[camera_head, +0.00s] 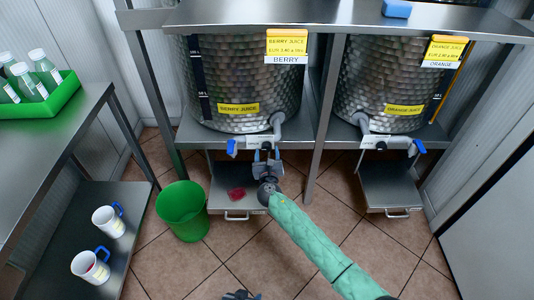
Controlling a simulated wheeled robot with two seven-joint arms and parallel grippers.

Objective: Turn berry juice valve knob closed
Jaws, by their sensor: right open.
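The berry juice tank (250,80) is a hammered metal drum with yellow berry labels. Its pipe (279,126) comes down at the front to a valve fitting. A blue handle (231,147) shows at the left end of this fitting. My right gripper (266,158) is open just below the middle of the fitting and partly hides it; I cannot tell whether it touches. The blue handle is to the left of this gripper, apart from it. My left gripper (241,295) shows only as a dark tip at the bottom edge, and its jaws are unclear.
A drip tray (225,214) with a red patch (236,193) lies below the berry valve. A green bin (183,212) stands left of it. The orange juice tank (383,80) has its own blue handle (419,146). Mugs (108,222) stand on the left shelf.

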